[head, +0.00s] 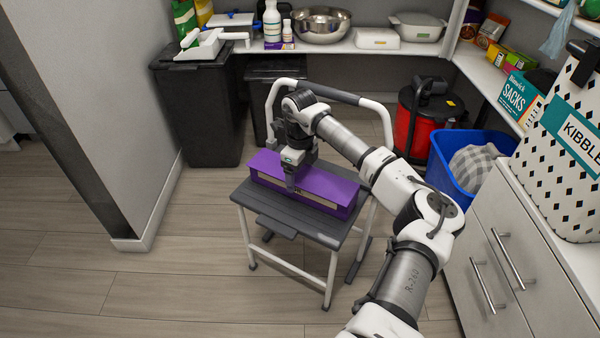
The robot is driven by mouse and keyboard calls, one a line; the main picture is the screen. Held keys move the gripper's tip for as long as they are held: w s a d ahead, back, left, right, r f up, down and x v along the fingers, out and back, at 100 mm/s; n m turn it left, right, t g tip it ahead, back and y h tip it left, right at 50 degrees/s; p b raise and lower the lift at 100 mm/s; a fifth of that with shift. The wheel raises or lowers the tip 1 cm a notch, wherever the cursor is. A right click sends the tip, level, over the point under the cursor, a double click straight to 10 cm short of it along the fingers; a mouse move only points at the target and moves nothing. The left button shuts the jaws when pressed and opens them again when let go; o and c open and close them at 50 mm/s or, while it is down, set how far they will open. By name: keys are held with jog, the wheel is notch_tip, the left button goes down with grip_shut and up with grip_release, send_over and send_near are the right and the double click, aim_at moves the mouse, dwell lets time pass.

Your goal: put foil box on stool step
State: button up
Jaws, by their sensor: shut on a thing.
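The foil box (328,188) is a long purple carton with a pale strip along its front side. It lies lengthwise at the top step (300,227) of the grey step stool with white legs and a rear handrail. Whether its underside fully rests on the step cannot be told. My gripper (291,182) points down at the box's left-middle part and is shut on it. The fingertips are partly hidden against the box.
A lower step (276,227) juts from the stool's front. Black bins (198,115), a red vacuum (418,128) and a blue basket (455,165) stand behind and right. A drawer cabinet (487,262) is at right. Floor at left is clear.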

jog(key=shift+f, duration=0.2)
jog(key=o, duration=1.5)
jog(key=shift+r, duration=0.15)
